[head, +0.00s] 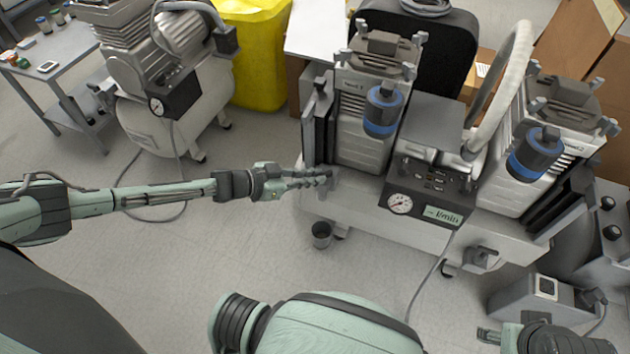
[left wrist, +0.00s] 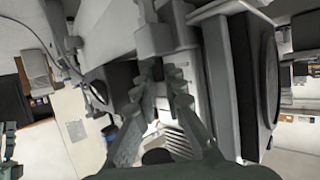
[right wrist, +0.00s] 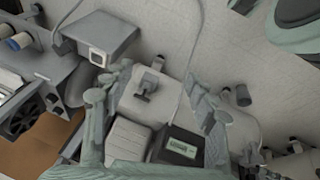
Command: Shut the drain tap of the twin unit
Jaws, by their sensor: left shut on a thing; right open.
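The twin unit (head: 350,205) stands right of centre in the head view, with two compressor heads on a pale tank and a front panel with a gauge. My left gripper (head: 326,177) reaches in from the left to the tank's left end. In the left wrist view its fingers (left wrist: 161,75) are close together below a grey block (left wrist: 155,40). The gripper is shut on a small part there, apparently the drain tap, which the fingers mostly hide; its handle position cannot be told. My right gripper (right wrist: 152,92) is open and empty in the right wrist view, above the unit's right part.
Another compressor (head: 165,95) and a yellow bin (head: 255,50) stand at the back left. A grey box (head: 535,305) is at lower right. Floor in front is clear.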

